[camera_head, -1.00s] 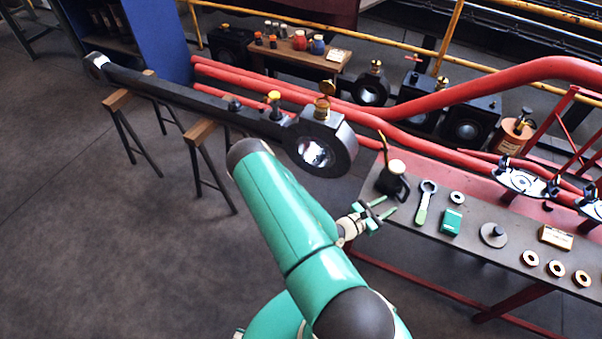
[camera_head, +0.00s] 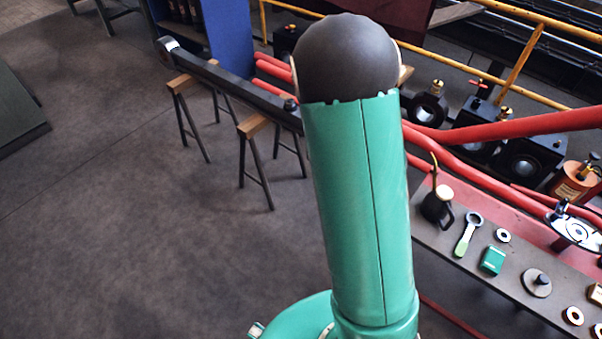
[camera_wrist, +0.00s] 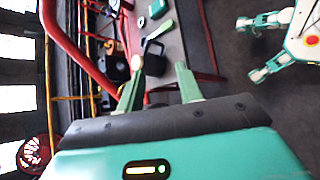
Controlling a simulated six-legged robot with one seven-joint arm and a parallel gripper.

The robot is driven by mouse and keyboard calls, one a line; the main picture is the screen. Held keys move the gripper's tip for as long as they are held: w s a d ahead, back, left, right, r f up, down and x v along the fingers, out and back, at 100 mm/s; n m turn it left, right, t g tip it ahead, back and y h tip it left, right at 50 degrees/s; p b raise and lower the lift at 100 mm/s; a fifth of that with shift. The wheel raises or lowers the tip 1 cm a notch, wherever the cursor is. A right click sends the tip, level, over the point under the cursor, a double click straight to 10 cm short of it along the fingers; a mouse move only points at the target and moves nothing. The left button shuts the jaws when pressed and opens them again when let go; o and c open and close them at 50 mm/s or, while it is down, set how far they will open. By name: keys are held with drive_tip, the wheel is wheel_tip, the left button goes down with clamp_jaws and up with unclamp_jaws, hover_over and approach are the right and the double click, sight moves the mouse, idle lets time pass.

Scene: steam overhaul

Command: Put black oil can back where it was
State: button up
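The black oil can (camera_head: 437,204) stands upright on the red-legged bench, at its near left end, with a pale cap and a thin spout pointing up. In the wrist view the black can (camera_wrist: 155,64) shows beyond the gap between my fingertips, on the bench and apart from them. My gripper (camera_wrist: 158,92) is open, with two green fingers spread and nothing between them. In the head view my green arm hides the gripper.
On the bench (camera_head: 465,278), a green-handled spanner (camera_head: 468,234), a green box (camera_head: 492,261), a dark disc (camera_head: 537,283) and several rings lie right of the can. Red pipes run behind. A long black rod (camera_head: 225,75) rests on trestles at left. The floor in front is clear.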

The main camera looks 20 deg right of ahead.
drive_tip(key=s+a+r+m+t+y, duration=0.1)
drive_tip(key=a+r+t+y, duration=0.3)
drive_tip(key=a+r, duration=0.7)
drive_tip(key=s+a+r+m+t+y, duration=0.1)
drive_tip(key=s+a+r+t+y, duration=0.2)
drive_tip(key=a+r, duration=0.9)
drive_tip(key=a+t+y, duration=0.2)
drive_tip(key=t, duration=0.2)
drive_tip(key=shift+a+r+m, duration=0.15)
drive_tip(key=shift+r+m, duration=0.15)
